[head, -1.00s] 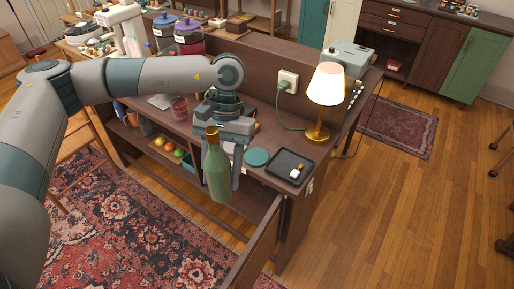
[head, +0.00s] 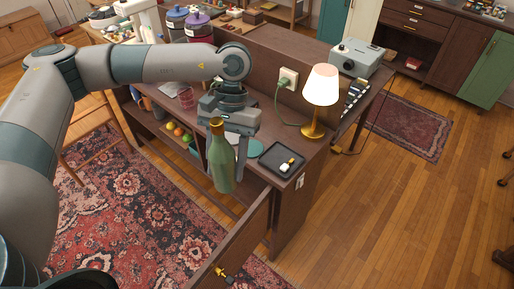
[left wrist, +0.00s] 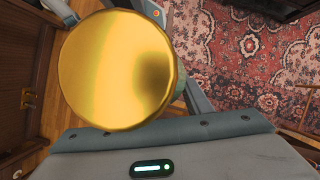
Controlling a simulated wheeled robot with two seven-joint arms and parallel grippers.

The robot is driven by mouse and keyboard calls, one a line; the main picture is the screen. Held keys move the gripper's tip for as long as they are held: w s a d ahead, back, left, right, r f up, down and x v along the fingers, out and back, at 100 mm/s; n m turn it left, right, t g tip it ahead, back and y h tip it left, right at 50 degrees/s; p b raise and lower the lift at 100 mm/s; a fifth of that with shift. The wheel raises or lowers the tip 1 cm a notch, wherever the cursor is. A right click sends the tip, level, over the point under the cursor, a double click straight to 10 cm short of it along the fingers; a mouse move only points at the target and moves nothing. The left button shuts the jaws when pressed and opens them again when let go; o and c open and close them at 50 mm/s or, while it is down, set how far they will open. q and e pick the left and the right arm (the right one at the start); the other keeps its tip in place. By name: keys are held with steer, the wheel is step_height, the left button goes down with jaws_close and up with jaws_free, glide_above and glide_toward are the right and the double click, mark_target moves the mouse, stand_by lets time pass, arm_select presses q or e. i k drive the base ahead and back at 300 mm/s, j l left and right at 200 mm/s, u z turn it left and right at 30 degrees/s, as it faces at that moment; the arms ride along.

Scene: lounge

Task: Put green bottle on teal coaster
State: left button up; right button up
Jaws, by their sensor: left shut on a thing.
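The green bottle (head: 221,168) has a gold neck and cap and hangs nearly upright, slightly tilted, in front of the desk. My left gripper (head: 229,148) is shut on it. In the left wrist view its gold cap (left wrist: 117,66) fills much of the picture, with a little green glass behind. The bottle appears apart from the coaster. My right gripper is not in view.
A black tray (head: 281,160) with a small white-and-gold item lies right of the coaster. A lit lamp (head: 321,88) stands behind it. A pink glass (head: 186,97) stands to the left. Fruit sits on the shelf below, and a panel (head: 245,235) juts out in front.

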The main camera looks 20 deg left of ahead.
mark_target(252, 148)
steer(key=i+l+u, duration=0.2)
steer(key=l, duration=0.45)
steer(key=l+u, duration=0.2)
steer(key=l, duration=0.5)
steer(key=i+l+u, duration=0.15)
steer(key=l, duration=0.55)
